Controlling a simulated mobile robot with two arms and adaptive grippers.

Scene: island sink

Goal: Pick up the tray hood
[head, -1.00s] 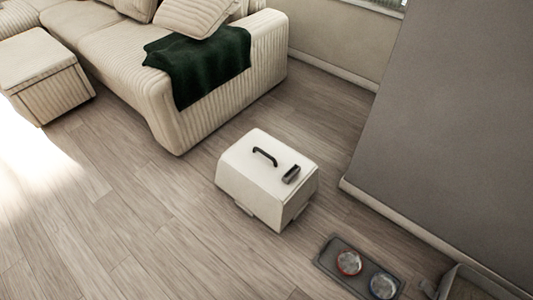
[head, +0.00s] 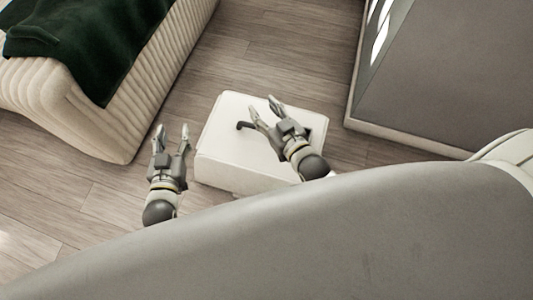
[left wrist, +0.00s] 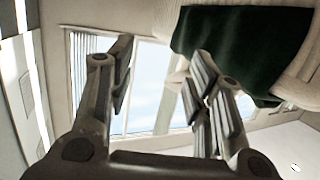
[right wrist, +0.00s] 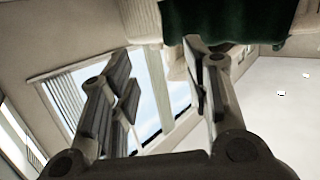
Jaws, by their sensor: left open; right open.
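The tray hood is a white box-shaped cover (head: 222,155) on the floor in the middle of the head view. Its dark handle (head: 243,125) shows on top, partly hidden behind my right gripper. My right gripper (head: 262,108) is open and empty, and in the head view it overlaps the hood's top; I cannot tell its height above it. My left gripper (head: 172,130) is open and empty, to the left of the hood. Both wrist views show spread fingers with nothing between them. The hood is not clearly visible in the wrist views.
A cream ribbed sofa (head: 150,105) with a dark green blanket (head: 95,45) stands at upper left. A grey wall-like block (head: 440,75) stands at right. Wooden floor (head: 285,50) is clear behind the hood. My own body covers the lower part of the head view.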

